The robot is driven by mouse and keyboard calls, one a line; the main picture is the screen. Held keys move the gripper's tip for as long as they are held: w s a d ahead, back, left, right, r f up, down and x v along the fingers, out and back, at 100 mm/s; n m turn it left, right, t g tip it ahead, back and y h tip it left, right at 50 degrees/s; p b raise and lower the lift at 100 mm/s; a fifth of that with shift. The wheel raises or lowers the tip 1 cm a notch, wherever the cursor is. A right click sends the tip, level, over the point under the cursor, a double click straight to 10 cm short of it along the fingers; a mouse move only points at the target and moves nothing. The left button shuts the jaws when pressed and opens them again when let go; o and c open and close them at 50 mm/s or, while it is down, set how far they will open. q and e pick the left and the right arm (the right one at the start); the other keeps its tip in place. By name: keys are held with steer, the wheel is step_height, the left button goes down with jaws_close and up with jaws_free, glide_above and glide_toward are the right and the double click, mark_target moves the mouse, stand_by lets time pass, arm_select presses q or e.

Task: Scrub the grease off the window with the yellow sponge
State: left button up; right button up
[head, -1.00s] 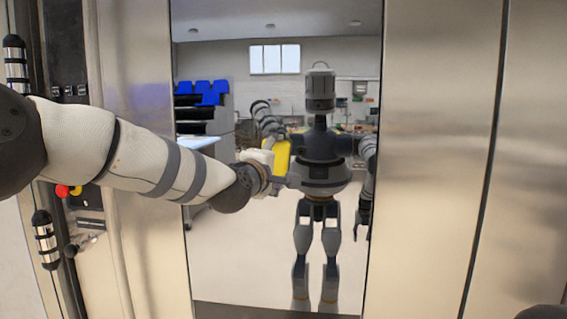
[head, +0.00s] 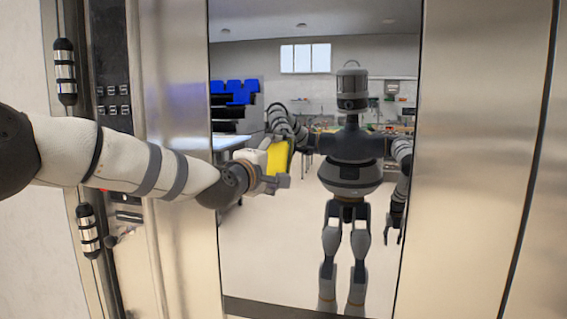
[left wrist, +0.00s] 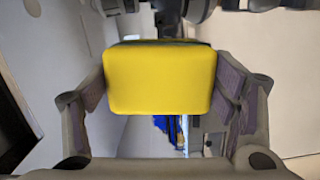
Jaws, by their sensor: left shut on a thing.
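The window (head: 250,270) is a tall, mirror-like pane in a steel oven door, reflecting me and the room. I cannot make out distinct grease on it. My left gripper (head: 268,172) is shut on the yellow sponge (head: 277,157), in front of the left part of the pane. In the left wrist view the sponge (left wrist: 160,80) is a rounded yellow block between the two fingers of the left gripper (left wrist: 162,88). I cannot tell whether it touches the glass. My right gripper shows only as a reflection.
Steel door panels (head: 465,160) flank the pane on the right. On the left are a control panel with switches (head: 112,100) and black-banded cylindrical handles (head: 65,72). The tables, blue bins and window behind are reflections.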

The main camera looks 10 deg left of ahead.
mark_target(322, 148)
arm_select(q)
steer(key=shift+w+a, duration=0.15)
steer(key=shift+a, duration=1.4)
steer(key=shift+a+r, duration=0.1)
steer(key=shift+a, duration=0.05)
step_height(322, 148, up, 3)
steer(key=shift+r, duration=0.1)
steer(key=shift+d, duration=0.4)
steer(key=shift+d+f+p, duration=0.15)
steer(key=shift+d+p, duration=0.05)
steer(key=shift+d, duration=1.45)
steer(key=shift+d+f+p, duration=0.1)
steer(key=shift+d+p, duration=0.1)
steer(key=shift+d, duration=1.4)
steer(key=shift+s+d, duration=0.15)
steer(key=shift+d, duration=1.55)
steer(key=shift+s+d, duration=0.15)
steer(key=shift+d, duration=1.5)
steer(key=shift+w, duration=0.1)
steer(key=shift+a, duration=0.25)
steer(key=shift+w+a, duration=0.1)
steer(key=shift+a, duration=4.95)
steer(key=shift+w+a+f, duration=0.1)
steer(key=shift+w+a, duration=0.05)
steer(key=shift+a, duration=1.55)
arm_select(e)
steer(key=shift+w+r, duration=0.25)
steer(key=shift+r, duration=0.05)
